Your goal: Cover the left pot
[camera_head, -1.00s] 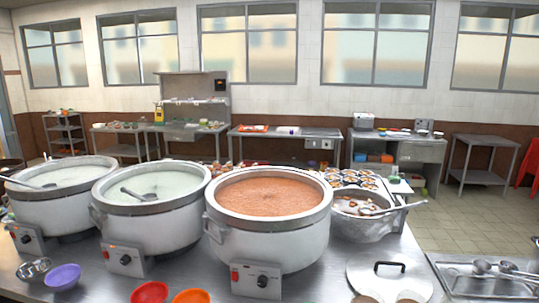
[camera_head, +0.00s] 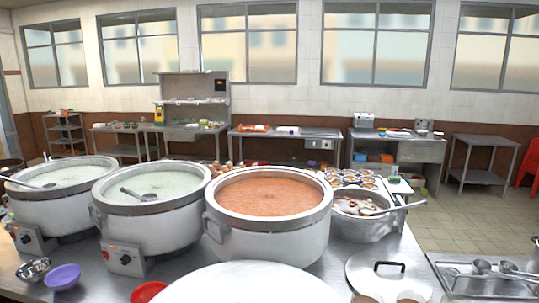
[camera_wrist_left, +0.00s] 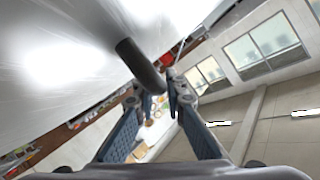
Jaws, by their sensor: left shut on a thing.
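Three large steel pots stand in a row on the counter in the head view. The left pot (camera_head: 62,213) is open, with pale congee and a ladle inside. A large pale lid (camera_head: 250,285) now shows at the bottom edge of the head view, in front of the right pot. In the left wrist view, the lid (camera_wrist_left: 60,55) fills the upper left, with its dark handle (camera_wrist_left: 140,65) at my left gripper (camera_wrist_left: 154,92). That gripper is shut on the handle; the exact contact is partly hidden. My right gripper is in neither view.
The middle pot (camera_head: 150,228) holds pale congee and a ladle; the right pot (camera_head: 268,240) holds reddish-brown food. Another lid (camera_head: 365,272) lies on the counter at right. A purple bowl (camera_head: 63,278) and a red bowl (camera_head: 148,291) sit in front.

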